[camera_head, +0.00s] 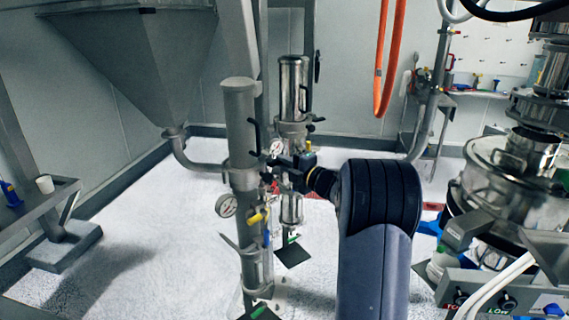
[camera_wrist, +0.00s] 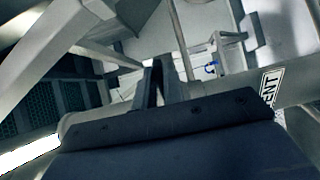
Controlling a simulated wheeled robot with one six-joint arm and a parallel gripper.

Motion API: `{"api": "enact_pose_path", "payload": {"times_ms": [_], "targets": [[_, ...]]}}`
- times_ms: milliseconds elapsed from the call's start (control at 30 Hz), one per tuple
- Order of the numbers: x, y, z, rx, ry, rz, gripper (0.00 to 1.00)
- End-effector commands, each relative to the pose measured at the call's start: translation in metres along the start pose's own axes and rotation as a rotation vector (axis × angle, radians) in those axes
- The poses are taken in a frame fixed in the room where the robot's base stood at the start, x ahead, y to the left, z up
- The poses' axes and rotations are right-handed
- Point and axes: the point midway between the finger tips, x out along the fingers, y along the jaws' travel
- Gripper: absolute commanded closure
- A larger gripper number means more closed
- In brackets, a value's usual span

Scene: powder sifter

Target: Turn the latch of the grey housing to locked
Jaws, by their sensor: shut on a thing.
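The grey housing (camera_head: 241,130) is an upright cylinder left of centre in the head view. In the wrist view its grey body (camera_wrist: 295,92) lies across the picture, with a label ending in "ENT". Its dark latch (camera_head: 254,136) sticks out on the right side of the housing. In the wrist view my gripper's dark fingers (camera_wrist: 153,85) are close together. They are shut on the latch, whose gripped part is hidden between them.
A shiny steel filter housing (camera_head: 293,92) stands just behind and right of the grey one. A pressure gauge (camera_head: 227,205) and a yellow-handled valve (camera_head: 258,217) sit below my gripper. A large hopper (camera_head: 140,60) is at the left, and the sifter (camera_head: 510,180) at the right.

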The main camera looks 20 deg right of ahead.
Motion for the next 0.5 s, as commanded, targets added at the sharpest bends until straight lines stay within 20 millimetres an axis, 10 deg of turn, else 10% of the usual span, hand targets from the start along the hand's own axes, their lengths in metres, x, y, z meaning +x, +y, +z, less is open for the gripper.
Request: {"api": "enact_pose_path", "payload": {"times_ms": [500], "targets": [[-0.0001,-0.0004,0.0002,0.001,-0.001,-0.001,0.68]]}}
